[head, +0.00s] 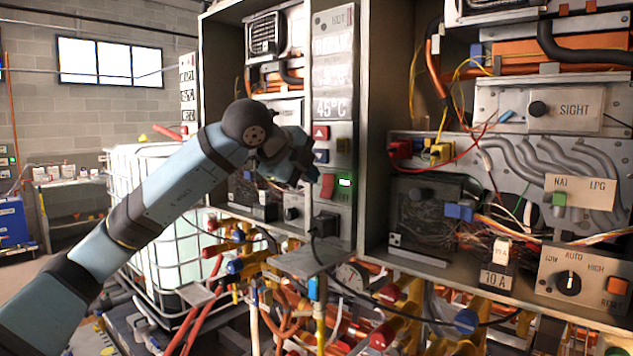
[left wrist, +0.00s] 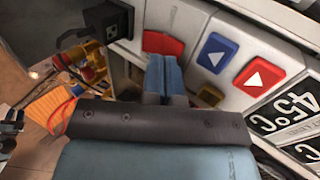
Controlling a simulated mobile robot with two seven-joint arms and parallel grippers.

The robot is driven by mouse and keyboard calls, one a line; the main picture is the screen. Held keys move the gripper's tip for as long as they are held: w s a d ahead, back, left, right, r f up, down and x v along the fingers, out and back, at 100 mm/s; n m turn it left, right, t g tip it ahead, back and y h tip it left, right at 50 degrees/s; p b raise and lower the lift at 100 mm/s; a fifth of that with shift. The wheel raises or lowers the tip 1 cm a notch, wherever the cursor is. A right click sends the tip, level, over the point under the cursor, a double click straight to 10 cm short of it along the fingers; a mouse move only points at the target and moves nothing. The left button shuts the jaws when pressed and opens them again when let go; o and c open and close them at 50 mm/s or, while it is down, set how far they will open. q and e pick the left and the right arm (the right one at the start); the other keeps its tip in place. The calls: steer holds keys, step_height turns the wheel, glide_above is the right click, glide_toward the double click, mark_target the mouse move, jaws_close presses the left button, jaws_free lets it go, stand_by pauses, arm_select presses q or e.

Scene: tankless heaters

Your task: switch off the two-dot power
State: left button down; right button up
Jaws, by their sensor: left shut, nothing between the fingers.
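A tall grey control panel (head: 335,110) stands in the middle of the head view, with a 45°C display (head: 333,106). Low on it is a red rocker switch (head: 327,186) beside a lit green lamp (head: 344,182). The red rocker also shows in the left wrist view (left wrist: 160,43), partly hidden by my fingers. My left gripper (head: 309,170) is shut and empty, its tips just in front of the panel close to the red rocker; I cannot tell whether they touch. In the left wrist view its blue fingers (left wrist: 164,72) lie together. My right gripper is not in view.
Red (head: 321,132) and blue (head: 321,156) arrow buttons sit above the rocker. A black plug (head: 325,225) with a cable is below it. An open cabinet with wires and a rotary knob (head: 568,283) stands right. Pipes and valves crowd below.

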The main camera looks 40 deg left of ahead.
arm_select(q)
steer(key=r+v, duration=0.1)
steer(key=v, duration=0.9)
steer(key=shift+w, duration=0.25)
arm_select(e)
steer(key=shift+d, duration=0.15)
arm_select(q)
steer(key=shift+a+r, duration=0.1)
steer(key=shift+r, duration=0.05)
